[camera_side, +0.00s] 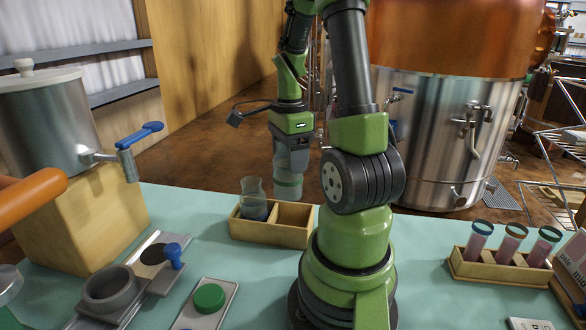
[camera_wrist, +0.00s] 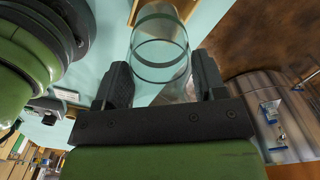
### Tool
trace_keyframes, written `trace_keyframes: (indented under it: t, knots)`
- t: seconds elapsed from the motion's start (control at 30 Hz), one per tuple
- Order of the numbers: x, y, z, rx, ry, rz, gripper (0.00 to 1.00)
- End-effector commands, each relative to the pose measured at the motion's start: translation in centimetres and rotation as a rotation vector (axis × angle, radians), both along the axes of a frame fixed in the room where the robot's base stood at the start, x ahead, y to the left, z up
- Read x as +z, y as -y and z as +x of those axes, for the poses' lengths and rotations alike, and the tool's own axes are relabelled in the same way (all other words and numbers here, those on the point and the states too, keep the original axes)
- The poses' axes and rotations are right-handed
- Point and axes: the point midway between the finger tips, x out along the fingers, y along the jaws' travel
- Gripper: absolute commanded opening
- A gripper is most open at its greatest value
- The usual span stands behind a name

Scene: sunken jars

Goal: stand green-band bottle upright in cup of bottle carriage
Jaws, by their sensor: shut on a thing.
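My gripper (camera_side: 292,158) points down behind the wooden crate and is shut on a clear glass bottle (camera_side: 288,186). The bottle hangs about upright, its lower end near the crate's back edge. In the wrist view the bottle (camera_wrist: 160,48) sits between both fingers of my gripper (camera_wrist: 163,82); dark greenish rings show on it. I cannot tell its band colour for certain. The bottle carriage, with its round grey cup (camera_side: 109,290), is at the lower left on a rail; the cup looks empty. A blue knob (camera_side: 173,255) stands behind it.
The wooden crate (camera_side: 268,233) has two compartments; a flask with dark blue contents (camera_side: 253,201) stands in the left one, the right looks empty. A steel tank with a blue-handled tap (camera_side: 140,137), a green button (camera_side: 209,298) and a tube rack (camera_side: 500,275) stand around.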

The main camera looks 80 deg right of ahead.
Motion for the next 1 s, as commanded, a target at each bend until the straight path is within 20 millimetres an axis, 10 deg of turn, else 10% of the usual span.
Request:
trace_keyframes:
  t: [0.33,0.6,1.0]
  knots:
    - [3.9,-5.1,6.1,0.459,0.002,-0.003,0.36]
    - [4.5,-11.1,16.3,0.732,0.001,0.0,0.36]
    - [0.8,-22.5,24.8,0.802,-0.005,0.002,0.36]
